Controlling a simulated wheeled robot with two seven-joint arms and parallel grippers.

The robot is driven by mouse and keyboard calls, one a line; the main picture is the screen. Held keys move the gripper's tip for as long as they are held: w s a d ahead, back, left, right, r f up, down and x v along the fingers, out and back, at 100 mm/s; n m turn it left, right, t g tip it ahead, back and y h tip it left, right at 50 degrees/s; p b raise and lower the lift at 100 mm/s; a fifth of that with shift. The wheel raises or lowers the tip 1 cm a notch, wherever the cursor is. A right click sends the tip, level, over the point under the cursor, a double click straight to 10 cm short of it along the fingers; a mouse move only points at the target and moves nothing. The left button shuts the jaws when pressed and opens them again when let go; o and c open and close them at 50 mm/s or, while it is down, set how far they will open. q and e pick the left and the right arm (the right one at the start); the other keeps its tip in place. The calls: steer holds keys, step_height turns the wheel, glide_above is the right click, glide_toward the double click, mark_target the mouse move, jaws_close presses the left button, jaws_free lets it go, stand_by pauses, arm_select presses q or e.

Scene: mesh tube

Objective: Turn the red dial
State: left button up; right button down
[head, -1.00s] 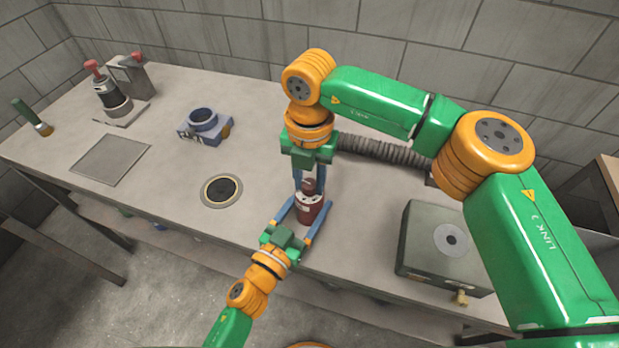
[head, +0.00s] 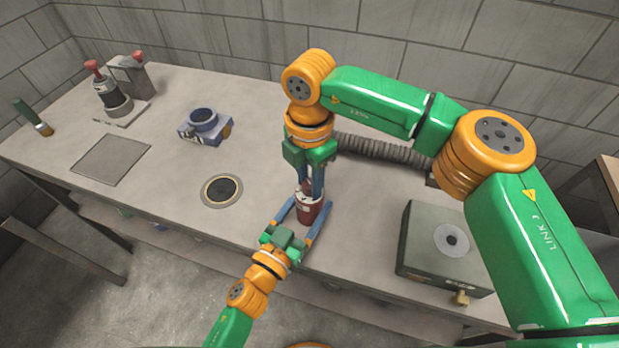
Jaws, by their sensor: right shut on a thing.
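A dark red round body with a pale band (head: 309,211) stands upright on the bench near its front edge; I take it for the red dial. My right gripper (head: 310,190) points straight down from above and is shut on the top of this red part, which its fingers partly hide. My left gripper (head: 311,210) comes from the front, with one blue finger on each side of the lower body. Whether those fingers press on it or only stand beside it is not clear.
A grey-green box (head: 420,245) with a round disc and brass tap stands at right. A ribbed hose (head: 385,150) lies behind. A round black plate (head: 222,190), a blue ring fixture (head: 203,122), a square plate (head: 110,158) and a brush (head: 35,118) are at left.

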arm_select(q)
steer(key=shift+f, duration=0.15)
arm_select(e)
steer(key=c, duration=0.5)
jaws_free()
steer(key=shift+c, duration=0.2)
step_height(320, 180, up, 12)
arm_select(q)
steer(key=o, duration=1.5)
